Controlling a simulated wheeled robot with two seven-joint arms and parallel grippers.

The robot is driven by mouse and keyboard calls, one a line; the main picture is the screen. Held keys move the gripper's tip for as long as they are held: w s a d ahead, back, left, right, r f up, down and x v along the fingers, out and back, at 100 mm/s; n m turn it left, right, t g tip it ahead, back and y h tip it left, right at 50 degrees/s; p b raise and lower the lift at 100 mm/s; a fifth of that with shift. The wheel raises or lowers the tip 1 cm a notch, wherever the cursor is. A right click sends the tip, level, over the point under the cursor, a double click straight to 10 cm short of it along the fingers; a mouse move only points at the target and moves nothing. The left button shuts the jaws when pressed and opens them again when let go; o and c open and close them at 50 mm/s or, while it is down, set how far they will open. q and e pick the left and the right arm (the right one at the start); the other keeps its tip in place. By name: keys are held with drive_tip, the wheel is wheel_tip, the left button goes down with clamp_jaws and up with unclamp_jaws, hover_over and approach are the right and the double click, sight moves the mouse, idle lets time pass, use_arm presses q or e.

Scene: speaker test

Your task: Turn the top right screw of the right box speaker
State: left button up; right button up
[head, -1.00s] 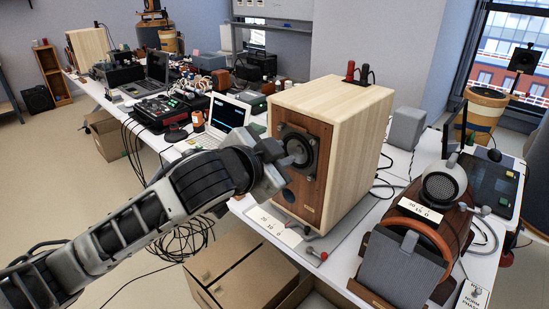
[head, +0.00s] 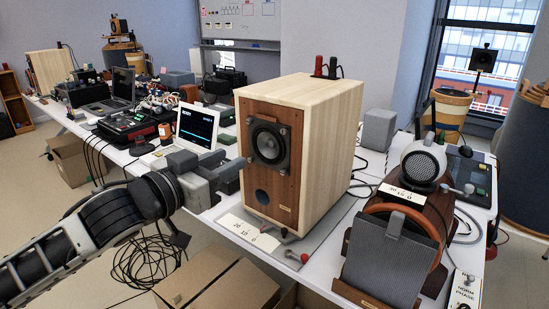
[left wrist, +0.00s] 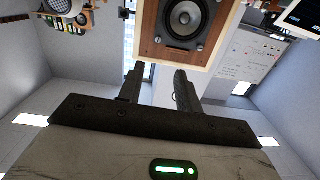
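The right box speaker (head: 330,150), a pale wood cabinet with a brown front, stands upright on a grey board in the head view. Its round black driver (head: 268,143) has small dark fixings at its corners; the top right screw (head: 284,130) is in clear view. My left gripper (head: 222,172) is left of the speaker's front, apart from it and not covering the driver. In the left wrist view its two fingers (left wrist: 159,70) are spread with nothing between them, and the speaker front (left wrist: 152,47) shows beyond the tips. My right gripper is not in view.
A laptop (head: 197,127) stands behind my left gripper. A horn-like device with a grey grille (head: 400,262) stands right of the speaker. A cardboard box (head: 225,288) is below the table edge.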

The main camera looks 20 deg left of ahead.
use_arm(q)
drive_tip(key=p, duration=0.3)
approach(283, 131)
drive_tip(key=x, duration=0.8)
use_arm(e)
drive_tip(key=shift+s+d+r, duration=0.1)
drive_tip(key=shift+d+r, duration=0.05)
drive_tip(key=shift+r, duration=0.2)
use_arm(q)
clamp_jaws()
